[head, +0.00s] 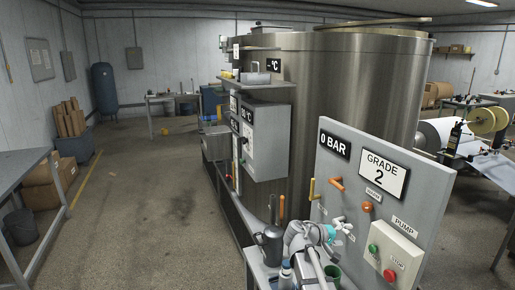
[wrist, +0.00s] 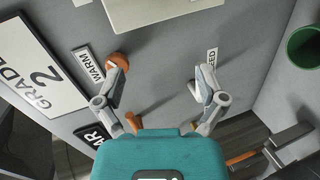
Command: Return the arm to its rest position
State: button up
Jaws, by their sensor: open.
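My gripper (head: 343,228) is in front of the lower left of the grey control panel (head: 330,155) in the head view, with the arm reaching up from the bottom edge. In the wrist view my gripper (wrist: 162,68) has its two fingers spread wide, with nothing between them but the panel face. An orange knob (wrist: 119,57) beside the WARM label appears at the left fingertip; I cannot tell whether they touch. An orange handle (wrist: 131,122) shows lower, partly behind the left finger. The right finger is close to another label, partly covering it.
A green cup (head: 333,273) stands beside the arm, and a dark jug (head: 271,243) and a bottle (head: 286,275) stand to its left. The panel carries a white pump box (head: 393,255) with green and red buttons. A large steel tank (head: 350,85) rises behind. The floor at left is open.

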jog(key=s+a+f+m+g+y, duration=0.1)
jog(key=s+a+f+g+y, duration=0.25)
jog(key=s+f+y, duration=0.5)
jog(key=s+a+f+y, duration=0.5)
jog(key=s+a, duration=0.4)
jog(key=shift+m+g+y, duration=0.35)
jog(key=shift+m+g, duration=0.05)
jog(key=shift+g, duration=0.05)
